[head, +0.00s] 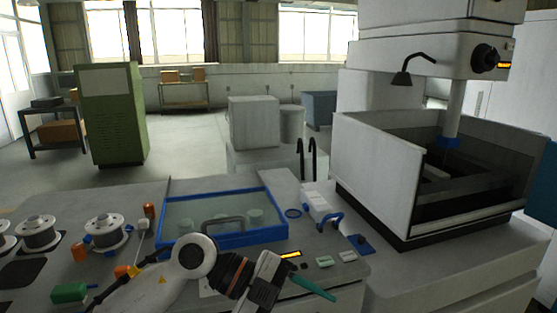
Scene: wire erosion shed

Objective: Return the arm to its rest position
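My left arm comes in from the lower left and bends at a white joint (192,257) in front of the blue-framed case. Its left gripper (277,284) is over the front part of the bench, pointing right. A teal-green stick-like piece (315,289) shows right at the gripper's tip. I cannot tell whether the fingers hold it or it lies behind them. The finger gap is not clear from this angle. My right gripper is not in view.
A blue-framed clear case (278,232) with a grey handle stands behind the arm. Spools (104,230) and a green block (69,292) are at left. A white clamp-like device (321,207) and blue piece (361,244) lie right. A large machine tank (375,170) stands at right.

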